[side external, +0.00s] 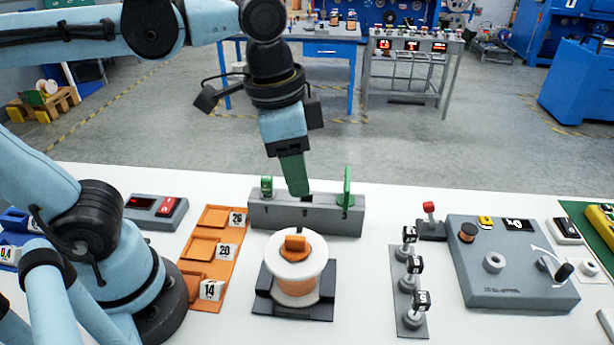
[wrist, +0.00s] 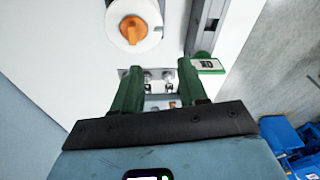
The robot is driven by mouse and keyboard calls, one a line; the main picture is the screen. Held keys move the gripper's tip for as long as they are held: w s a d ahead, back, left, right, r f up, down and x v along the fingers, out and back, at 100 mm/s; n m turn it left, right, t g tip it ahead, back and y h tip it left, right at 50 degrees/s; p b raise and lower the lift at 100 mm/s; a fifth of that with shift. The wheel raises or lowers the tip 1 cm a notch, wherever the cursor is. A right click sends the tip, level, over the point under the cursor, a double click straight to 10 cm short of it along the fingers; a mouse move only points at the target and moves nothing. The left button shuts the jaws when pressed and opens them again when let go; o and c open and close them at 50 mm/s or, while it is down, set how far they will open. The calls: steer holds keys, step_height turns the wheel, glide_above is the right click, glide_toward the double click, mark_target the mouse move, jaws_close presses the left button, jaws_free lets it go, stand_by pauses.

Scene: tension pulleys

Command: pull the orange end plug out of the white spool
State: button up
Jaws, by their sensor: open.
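The white spool (side external: 275,265) stands upright on a dark base (side external: 263,305), with orange windings around its middle. The orange end plug (side external: 295,243) sits in its top, its raised grip sticking up. In the wrist view the plug (wrist: 134,30) and the white spool top (wrist: 152,14) lie at the top, up and left of my fingers. My gripper (side external: 297,190) has green fingers and hangs above and behind the spool, near the grey rail block, apart from the plug. In the wrist view my gripper (wrist: 160,72) is open with nothing between its fingertips.
A grey rail block (side external: 335,219) with green uprights stands behind the spool. Orange trays (side external: 207,248) numbered 26, 20 and 14 lie left. A plate with black-labelled posts (side external: 410,290) and a grey device (side external: 508,265) are right. White table is bare around the spool base.

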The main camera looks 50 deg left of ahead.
mark_target(295, 238)
step_height(295, 238, up, 3)
steer(key=s+d+m+g, duration=0.2)
steer(key=d, duration=0.1)
steer(key=shift+y, duration=0.3)
steer(key=shift+s+a+f, duration=0.1)
steer(key=shift+f, duration=3)
steer(key=shift+s+a+f, duration=0.1)
steer(key=shift+f, duration=2.95)
jaws_close()
